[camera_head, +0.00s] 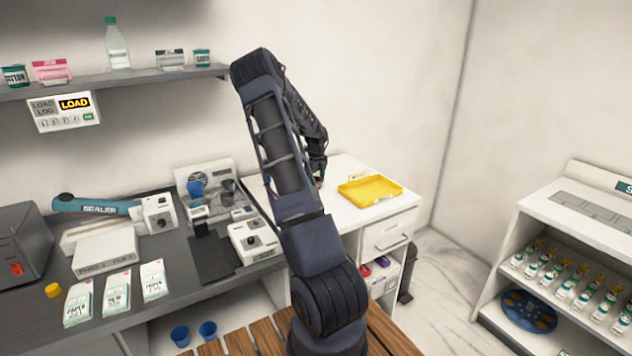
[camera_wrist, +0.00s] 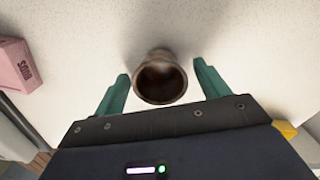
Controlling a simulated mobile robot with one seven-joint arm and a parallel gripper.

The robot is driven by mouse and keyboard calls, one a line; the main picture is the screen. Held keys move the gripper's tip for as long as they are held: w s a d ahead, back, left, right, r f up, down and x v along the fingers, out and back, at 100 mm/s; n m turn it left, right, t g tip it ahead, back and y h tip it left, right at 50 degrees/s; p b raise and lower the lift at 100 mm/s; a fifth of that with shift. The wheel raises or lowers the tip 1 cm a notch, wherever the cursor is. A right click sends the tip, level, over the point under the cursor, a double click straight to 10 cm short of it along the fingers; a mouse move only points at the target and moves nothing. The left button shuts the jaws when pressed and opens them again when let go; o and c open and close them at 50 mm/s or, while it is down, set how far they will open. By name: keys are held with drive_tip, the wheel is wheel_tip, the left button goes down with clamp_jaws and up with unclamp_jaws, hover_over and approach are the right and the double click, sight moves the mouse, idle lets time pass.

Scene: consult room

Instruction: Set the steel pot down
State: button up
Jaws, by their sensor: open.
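The steel pot (camera_wrist: 160,80) shows in the wrist view as a small brownish-grey metal vessel with a round rim and a dark inside. It appears to stand on a white surface. My gripper (camera_wrist: 161,69) has its two green fingers apart, one on each side of the pot, with a visible gap on both sides. In the head view my gripper (camera_head: 318,166) is low over the white cabinet top (camera_head: 347,220), left of the yellow tray (camera_head: 370,191). My arm mostly hides the pot there.
A pink box (camera_wrist: 14,66) lies at the left of the wrist view. In the head view, a dark counter (camera_head: 185,270) to the left holds devices and packets. A shelf unit (camera_head: 590,235) with several bottles stands at the right. Bare cabinet top surrounds the yellow tray.

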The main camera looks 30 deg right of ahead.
wheel_tip(320, 180, up, 12)
drive_tip(key=s+a+r+n+t+y, duration=0.1)
drive_tip(key=s+a+r+n+y, duration=0.1)
drive_tip(key=s+a+r+n, duration=0.9)
drive_tip(key=s+a+r+n+t, duration=0.1)
drive_tip(key=s+a+r+n, duration=0.35)
drive_tip(key=s+a, duration=0.4)
drive_tip(key=s+a+n+t+h, duration=0.1)
drive_tip(key=s+a+n, duration=0.6)
drive_tip(key=s, duration=0.3)
drive_tip(key=s+a+n+t+h, duration=0.1)
drive_tip(key=s+a+n, duration=0.6)
drive_tip(key=s+n, duration=0.2)
drive_tip(key=shift+s+a+r+t, duration=0.3)
drive_tip(key=shift+s+r, duration=0.1)
drive_tip(key=shift+s, duration=0.15)
